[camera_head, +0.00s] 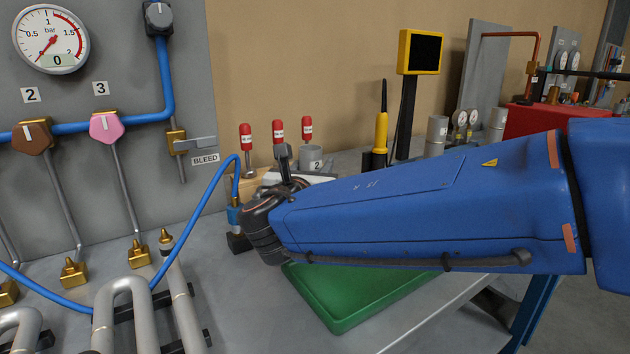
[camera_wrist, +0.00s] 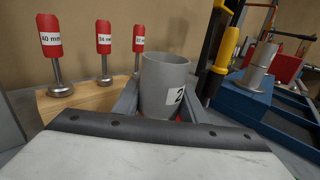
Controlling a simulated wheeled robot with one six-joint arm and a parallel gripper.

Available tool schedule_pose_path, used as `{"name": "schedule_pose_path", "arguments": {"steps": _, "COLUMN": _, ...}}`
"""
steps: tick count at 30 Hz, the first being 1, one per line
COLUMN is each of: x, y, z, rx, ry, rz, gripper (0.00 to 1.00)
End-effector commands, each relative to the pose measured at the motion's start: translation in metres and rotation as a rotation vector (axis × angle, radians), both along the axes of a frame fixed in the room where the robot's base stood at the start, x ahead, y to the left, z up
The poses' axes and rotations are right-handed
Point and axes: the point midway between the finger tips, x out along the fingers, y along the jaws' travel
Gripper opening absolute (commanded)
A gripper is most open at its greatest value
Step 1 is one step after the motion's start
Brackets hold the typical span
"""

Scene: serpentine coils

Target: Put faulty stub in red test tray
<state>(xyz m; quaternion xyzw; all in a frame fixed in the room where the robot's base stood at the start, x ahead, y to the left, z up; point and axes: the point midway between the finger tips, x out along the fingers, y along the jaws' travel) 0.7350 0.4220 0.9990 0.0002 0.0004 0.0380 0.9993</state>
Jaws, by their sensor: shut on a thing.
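A grey cylindrical stub (camera_wrist: 163,82) with a white label "2" stands upright between the fingers of my gripper (camera_wrist: 162,108) in the wrist view. The gripper is shut on it. The stub also shows in the head view (camera_head: 311,157), just beyond my wrist, which hides the fingers there. A small red patch (camera_wrist: 179,119) shows low beside the stub in the wrist view. I cannot tell whether it is the red test tray, or whether the stub touches anything below. No whole red tray is plainly visible on the near bench.
A wooden block (camera_wrist: 85,100) with several red-handled tools stands left of the stub. A green tray (camera_head: 345,310) lies under my arm. A yellow-handled tool (camera_head: 381,132) and a yellow-framed screen (camera_head: 420,52) stand behind. Grey pipes and a blue hose (camera_head: 203,203) are left.

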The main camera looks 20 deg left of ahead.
Motion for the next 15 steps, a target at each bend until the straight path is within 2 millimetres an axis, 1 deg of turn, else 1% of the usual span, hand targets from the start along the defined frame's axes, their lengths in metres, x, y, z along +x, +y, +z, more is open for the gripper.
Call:
{"name": "schedule_pose_path", "arguments": {"steps": 8, "x": 0.0, "y": 0.0, "z": -0.03, "rx": -0.001, "ry": -0.001, "rz": 0.0, "gripper": 0.0}}
{"name": "schedule_pose_path", "arguments": {"steps": 10, "x": 0.0, "y": 0.0, "z": -0.033, "rx": 0.0, "ry": -0.001, "rz": -0.001, "gripper": 0.0}}
{"name": "schedule_pose_path", "arguments": {"steps": 15, "x": 0.0, "y": 0.0, "z": -0.033, "rx": 0.001, "ry": -0.002, "rz": 0.0, "gripper": 0.0}}
